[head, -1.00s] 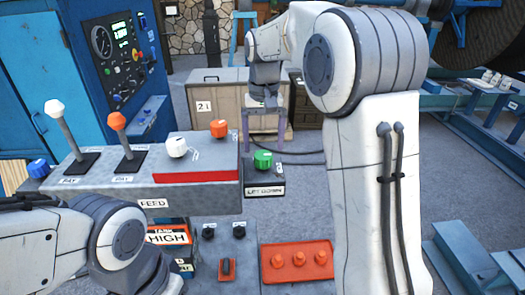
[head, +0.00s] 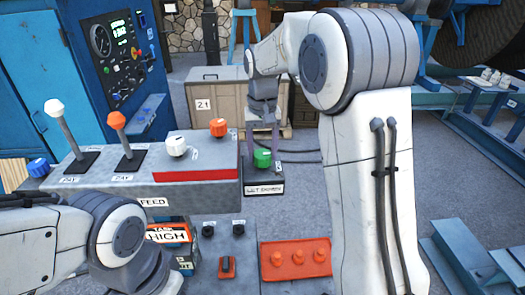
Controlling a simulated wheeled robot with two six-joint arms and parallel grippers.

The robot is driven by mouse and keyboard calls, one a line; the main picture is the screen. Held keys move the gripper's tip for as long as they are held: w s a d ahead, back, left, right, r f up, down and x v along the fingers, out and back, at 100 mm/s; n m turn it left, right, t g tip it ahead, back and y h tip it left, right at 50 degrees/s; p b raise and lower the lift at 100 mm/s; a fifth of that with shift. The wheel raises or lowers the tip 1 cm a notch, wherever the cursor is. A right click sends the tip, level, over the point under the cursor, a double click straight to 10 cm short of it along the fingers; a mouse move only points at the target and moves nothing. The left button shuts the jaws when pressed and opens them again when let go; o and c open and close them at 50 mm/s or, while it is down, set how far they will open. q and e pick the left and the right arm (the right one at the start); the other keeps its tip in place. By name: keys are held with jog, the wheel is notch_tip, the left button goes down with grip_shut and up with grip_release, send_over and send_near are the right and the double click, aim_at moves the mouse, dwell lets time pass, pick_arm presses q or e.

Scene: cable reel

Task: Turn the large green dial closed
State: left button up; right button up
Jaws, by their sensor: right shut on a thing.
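The large green dial (head: 262,159) sits on top of a small dark box with a white label (head: 264,189), right of the grey control console. My right gripper (head: 263,150) reaches down from above, with one finger on each side of the dial. It is shut on the dial. The dial's top is partly covered by the gripper. My left arm shows at the lower left, but its gripper is out of view.
The grey console (head: 150,200) carries levers with a white knob (head: 54,108) and an orange knob (head: 117,120), plus several smaller dials. A red tray (head: 296,259) with orange knobs lies in front. A wooden crate (head: 215,100) stands behind.

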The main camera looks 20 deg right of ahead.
jog(key=shift+n, duration=0.3)
jog(key=n+p, duration=0.1)
jog(key=n, duration=0.2)
jog(key=shift+r+n+p, duration=0.15)
jog(key=shift+n+p, duration=0.15)
jog(key=shift+p, duration=0.1)
jog(key=n+p, duration=0.1)
jog(key=n, duration=0.3)
jog(key=shift+n, duration=0.3)
jog(key=n+p, duration=0.1)
jog(key=n, duration=0.3)
jog(key=shift+p, duration=0.3)
jog(key=shift+n+p, duration=0.4)
jog(key=shift+n, duration=2.1)
jog(key=o, duration=1.4)
jog(key=shift+c, duration=0.2)
